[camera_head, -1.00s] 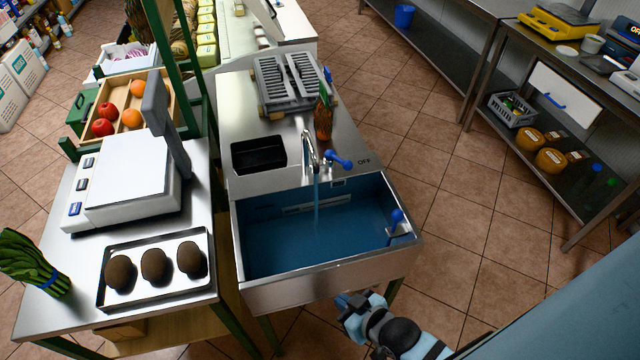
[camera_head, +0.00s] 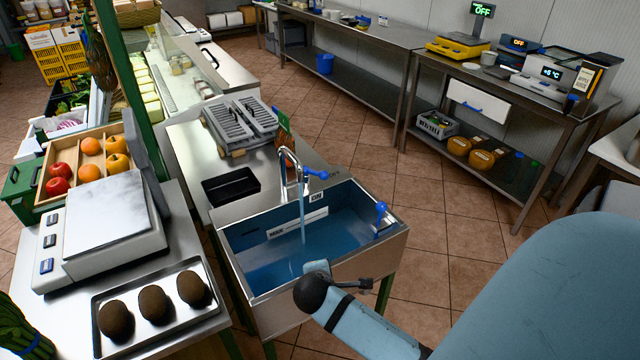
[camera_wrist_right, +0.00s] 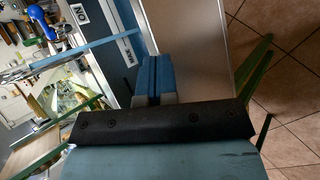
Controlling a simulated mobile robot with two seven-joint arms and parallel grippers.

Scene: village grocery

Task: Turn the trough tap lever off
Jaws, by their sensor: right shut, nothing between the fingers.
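The chrome tap (camera_head: 291,168) stands at the back edge of the steel trough (camera_head: 225,252), and water runs from its spout into the blue basin. Its blue lever (camera_head: 318,174) points right. An ON label (camera_head: 317,197) is on the trough's back wall below it. In the right wrist view, a blue lever (camera_wrist_right: 42,22) shows at upper left, near the ON label and the water stream. My right gripper (camera_wrist_right: 153,78) is shut and empty over the trough's front side, apart from the lever. My left gripper is out of view.
Open tiled floor lies right of the trough.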

